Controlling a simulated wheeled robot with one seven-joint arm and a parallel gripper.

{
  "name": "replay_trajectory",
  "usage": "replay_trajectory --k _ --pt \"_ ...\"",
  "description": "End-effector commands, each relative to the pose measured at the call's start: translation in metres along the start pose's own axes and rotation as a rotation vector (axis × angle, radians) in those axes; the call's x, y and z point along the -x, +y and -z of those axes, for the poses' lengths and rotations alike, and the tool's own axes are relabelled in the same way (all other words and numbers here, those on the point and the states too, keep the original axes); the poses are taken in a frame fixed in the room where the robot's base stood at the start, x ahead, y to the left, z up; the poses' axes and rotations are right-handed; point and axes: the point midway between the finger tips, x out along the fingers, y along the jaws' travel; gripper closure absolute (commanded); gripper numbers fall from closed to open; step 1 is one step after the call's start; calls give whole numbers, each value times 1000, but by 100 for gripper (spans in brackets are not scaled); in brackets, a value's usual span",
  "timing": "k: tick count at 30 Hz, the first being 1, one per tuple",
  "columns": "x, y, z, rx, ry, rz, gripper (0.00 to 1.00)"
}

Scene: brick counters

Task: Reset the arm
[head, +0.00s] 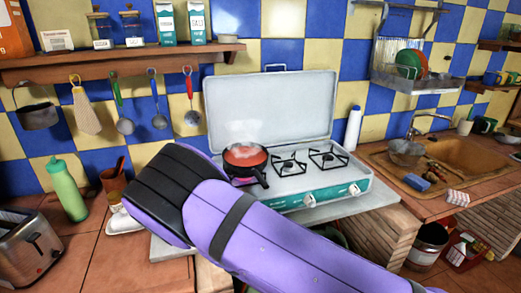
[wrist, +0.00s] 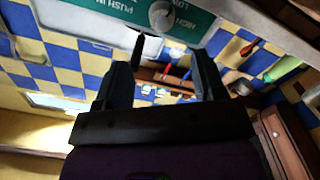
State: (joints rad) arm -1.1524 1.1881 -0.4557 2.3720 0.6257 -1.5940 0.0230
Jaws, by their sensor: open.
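My arm (head: 260,240), purple with black parts, crosses the lower middle of the head view and covers part of the counter and the stove's front left. My gripper does not show in the head view. In the wrist view my gripper (wrist: 165,70) has its two dark fingers spread apart, with nothing between them. The stove's teal front panel with a grey knob (wrist: 162,15) shows upside down beyond the fingertips, at the top of the wrist view. I cannot tell whether a finger touches it.
A green bottle (head: 67,190), a toaster (head: 28,245) and a utensil cup (head: 113,184) stand at left. The sink (head: 460,160) is at right. Utensils hang under the shelf (head: 110,62).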

Motion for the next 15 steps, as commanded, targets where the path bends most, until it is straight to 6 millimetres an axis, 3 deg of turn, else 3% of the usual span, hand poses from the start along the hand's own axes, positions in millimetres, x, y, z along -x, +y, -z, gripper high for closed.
replay_trajectory --k 15 --pt "-35 80 35 -354 -407 -71 36"
